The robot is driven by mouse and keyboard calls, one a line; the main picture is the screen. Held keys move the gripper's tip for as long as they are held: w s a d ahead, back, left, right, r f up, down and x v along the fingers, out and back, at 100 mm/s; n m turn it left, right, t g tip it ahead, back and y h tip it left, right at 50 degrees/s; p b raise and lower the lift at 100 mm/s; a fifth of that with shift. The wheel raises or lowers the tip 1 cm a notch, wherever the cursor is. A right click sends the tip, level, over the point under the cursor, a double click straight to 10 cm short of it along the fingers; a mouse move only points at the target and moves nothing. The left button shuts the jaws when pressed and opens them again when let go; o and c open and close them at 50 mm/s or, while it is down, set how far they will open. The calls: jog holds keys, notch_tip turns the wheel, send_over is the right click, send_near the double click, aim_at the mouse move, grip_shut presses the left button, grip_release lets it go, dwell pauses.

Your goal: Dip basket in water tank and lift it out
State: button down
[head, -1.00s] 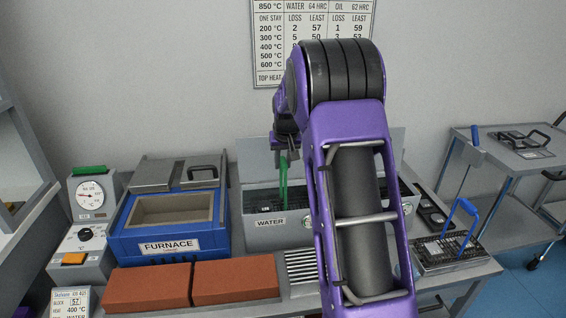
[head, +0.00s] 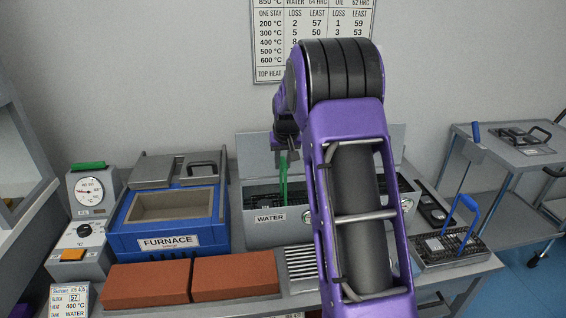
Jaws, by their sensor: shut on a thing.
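The grey water tank (head: 270,236), labelled WATER, stands on the bench right of the furnace, its lid raised behind it. My gripper (head: 285,155) is above the tank's left part, shut on the green handle (head: 283,180) of the basket. The handle runs down into the tank opening. The basket's body is hidden behind the tank's front wall, so its depth in the water cannot be told. My purple arm covers the right part of the tank.
The blue furnace (head: 165,243) with an open top stands left of the tank. Two red-brown bricks (head: 190,280) lie in front. A dark basket with a blue handle (head: 463,222) sits at the right. A side table (head: 515,165) stands farther right.

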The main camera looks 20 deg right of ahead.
jog(key=shift+r, duration=0.2)
jog(key=shift+r+p, duration=0.6)
jog(key=shift+r, duration=0.2)
jog(key=shift+f, duration=0.1)
jog(key=shift+f+b, duration=0.55)
jog(key=shift+f, duration=0.3)
jog(key=shift+r, duration=0.2)
jog(key=shift+r+p, duration=0.65)
jog(key=shift+r, duration=0.1)
jog(key=shift+f, duration=0.2)
jog(key=shift+f+b, duration=0.6)
jog(key=shift+f, duration=0.15)
jog(key=shift+r, duration=0.15)
